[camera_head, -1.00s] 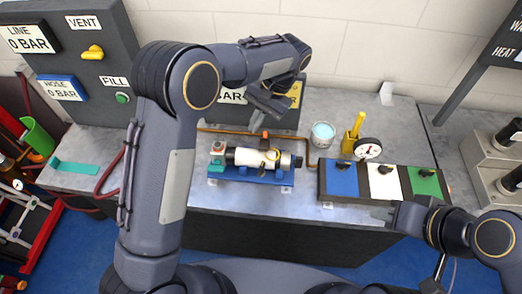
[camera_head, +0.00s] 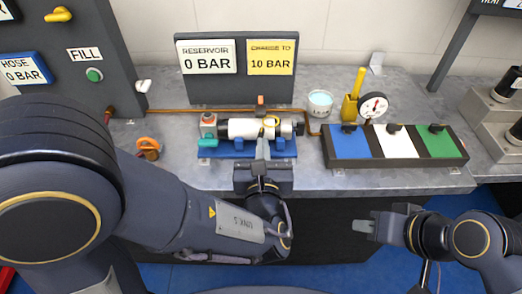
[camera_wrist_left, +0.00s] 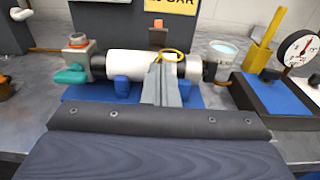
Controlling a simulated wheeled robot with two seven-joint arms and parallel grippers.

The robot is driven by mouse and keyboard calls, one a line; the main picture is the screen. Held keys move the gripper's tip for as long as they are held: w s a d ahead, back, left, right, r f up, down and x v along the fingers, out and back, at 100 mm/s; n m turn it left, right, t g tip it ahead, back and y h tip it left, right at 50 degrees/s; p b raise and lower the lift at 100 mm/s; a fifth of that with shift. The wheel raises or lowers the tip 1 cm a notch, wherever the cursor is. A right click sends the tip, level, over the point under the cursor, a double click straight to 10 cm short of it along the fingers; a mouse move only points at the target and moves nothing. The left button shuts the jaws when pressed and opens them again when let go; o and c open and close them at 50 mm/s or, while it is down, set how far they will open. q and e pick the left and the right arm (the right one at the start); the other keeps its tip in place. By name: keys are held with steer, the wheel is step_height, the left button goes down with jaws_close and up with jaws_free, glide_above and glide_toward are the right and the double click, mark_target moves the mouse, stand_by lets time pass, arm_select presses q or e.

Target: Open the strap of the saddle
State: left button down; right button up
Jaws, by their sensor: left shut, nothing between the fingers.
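The saddle is a blue cradle (camera_head: 225,149) on the bench, also in the left wrist view (camera_wrist_left: 212,98). A white cylinder (camera_head: 241,128) lies across it, with a dark right end and a grey block with a teal handle at its left. A yellow ring (camera_wrist_left: 172,56) is on the cylinder. An orange tab (camera_head: 261,100) stands up behind the cylinder and may belong to the strap; the rest is hidden or unclear. My left gripper (camera_head: 262,146) is shut and empty, its fingertips at the cylinder's front; contact is unclear. My right gripper (camera_head: 364,229) hangs before the bench, away from the saddle.
A tray with blue, white and green sections (camera_head: 394,163) stands right of the saddle. Behind it are a gauge (camera_head: 373,107), a yellow holder (camera_head: 350,108) and a white tub (camera_head: 320,103). An orange object (camera_head: 148,148) lies left. A copper pipe (camera_head: 180,110) runs behind.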

mark_target(262, 130)
arm_select(q)
steer(key=w, duration=0.7)
steer(key=shift+f, duration=0.35)
steer(key=shift+r+p, duration=0.1)
steer(key=shift+p, duration=0.2)
steer(key=shift+w+r+g+p, duration=0.2)
steer(key=shift+r+g+p, duration=0.3)
steer(key=shift+p, duration=0.65)
steer(key=w+r+g+p, duration=0.1)
steer(key=g+p, duration=0.1)
steer(key=p, duration=0.3)
steer(key=w+r+g+p, duration=0.1)
steer(key=g+p, duration=0.1)
steer(key=p, duration=0.3)
steer(key=shift+w+r, duration=0.4)
steer(key=shift+w+f+g, duration=0.15)
steer(key=shift+w+g, duration=0.2)
steer(key=shift+g, duration=0.15)
steer(key=shift+w, duration=0.3)
steer(key=shift+r+p, duration=0.2)
steer(key=shift+p, duration=0.15)
